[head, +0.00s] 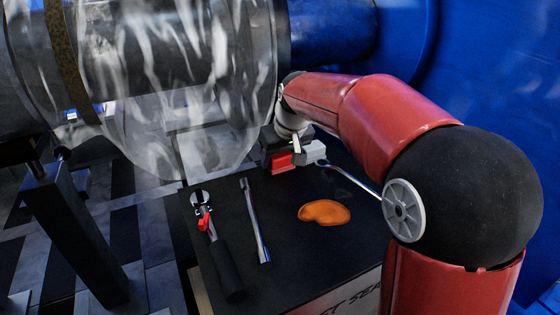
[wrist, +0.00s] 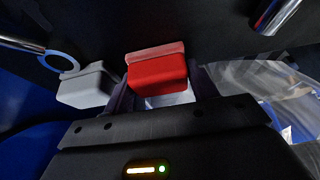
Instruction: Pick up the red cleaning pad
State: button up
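The red cleaning pad (head: 282,162) is a small block near the back edge of the dark work surface, below my wrist in the head view. In the wrist view the red pad (wrist: 157,74) lies ahead of and between the two dark fingers of my gripper (wrist: 163,88). The fingers stand apart, one towards each side of the pad, with a pale gap between them; I cannot tell whether they touch it. In the head view my gripper is mostly hidden by the arm and pads. A light grey pad (head: 309,153) sits right beside the red one; it also shows in the wrist view (wrist: 86,86).
The black surface (head: 282,255) holds a black-handled ratchet (head: 220,250), a metal wrench (head: 255,222), an orange cloth-like piece (head: 324,212) and a ring spanner (head: 350,178) near the grey pad.

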jog(key=c, duration=0.4)
jog(key=shift+c, duration=0.2)
notch_tip(320, 180, up, 20)
jog(key=shift+p, duration=1.05)
